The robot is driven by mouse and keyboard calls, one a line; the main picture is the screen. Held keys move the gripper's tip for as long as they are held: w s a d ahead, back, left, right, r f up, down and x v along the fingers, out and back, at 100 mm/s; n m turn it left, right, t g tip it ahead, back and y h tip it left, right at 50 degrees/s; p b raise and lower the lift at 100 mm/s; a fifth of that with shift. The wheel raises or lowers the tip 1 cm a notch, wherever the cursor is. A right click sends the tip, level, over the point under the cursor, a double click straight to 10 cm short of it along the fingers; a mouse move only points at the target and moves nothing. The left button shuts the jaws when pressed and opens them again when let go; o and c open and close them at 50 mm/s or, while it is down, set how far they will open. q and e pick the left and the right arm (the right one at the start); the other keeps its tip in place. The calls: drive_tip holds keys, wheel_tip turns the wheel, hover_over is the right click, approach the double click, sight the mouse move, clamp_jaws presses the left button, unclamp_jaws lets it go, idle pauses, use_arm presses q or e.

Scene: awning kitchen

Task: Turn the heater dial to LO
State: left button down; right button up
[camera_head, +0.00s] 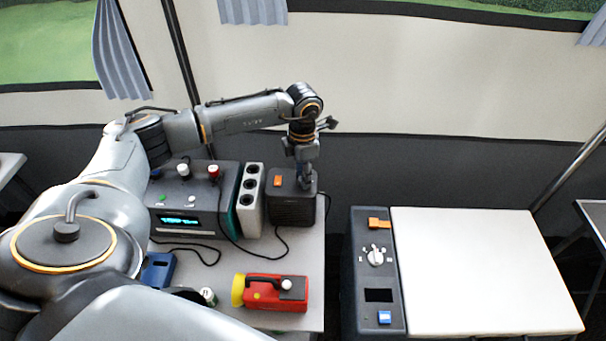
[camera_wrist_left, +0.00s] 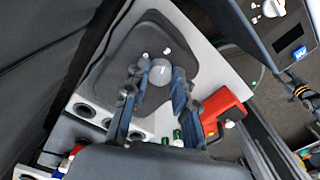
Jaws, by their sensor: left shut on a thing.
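The heater seems to be the small dark box (camera_head: 290,208) at the back right of the left table in the head view. It has an orange switch (camera_head: 278,181) on its top. My left gripper (camera_head: 306,184) points down onto the right part of this top and hides the dial there. In the left wrist view the round grey dial (camera_wrist_left: 160,72) lies between the fingers of my left gripper (camera_wrist_left: 158,80), which is shut on it. Small white marks (camera_wrist_left: 167,51) lie beside the dial, too small to read. My right gripper is not in view.
A grey device with knobs and a lit display (camera_head: 180,220) and a white socket strip (camera_head: 250,200) stand left of the heater. A red and yellow flashlight (camera_head: 280,293) lies in front. A dark panel with a white dial (camera_head: 376,257) stands right, beside a white top (camera_head: 480,270).

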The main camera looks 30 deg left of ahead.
use_arm(q)
drive_tip(key=n, duration=0.3)
drive_tip(key=shift+b, duration=0.4)
drive_tip(key=n, duration=0.3)
drive_tip(key=shift+n+b, duration=0.3)
drive_tip(key=shift+b, duration=0.05)
drive_tip(key=n, duration=0.6)
drive_tip(key=shift+n, duration=0.3)
drive_tip(key=c, duration=1.1)
unclamp_jaws()
drive_tip(key=shift+o, duration=0.2)
drive_tip(key=shift+r, duration=0.15)
wheel_tip(320, 180, up, 12)
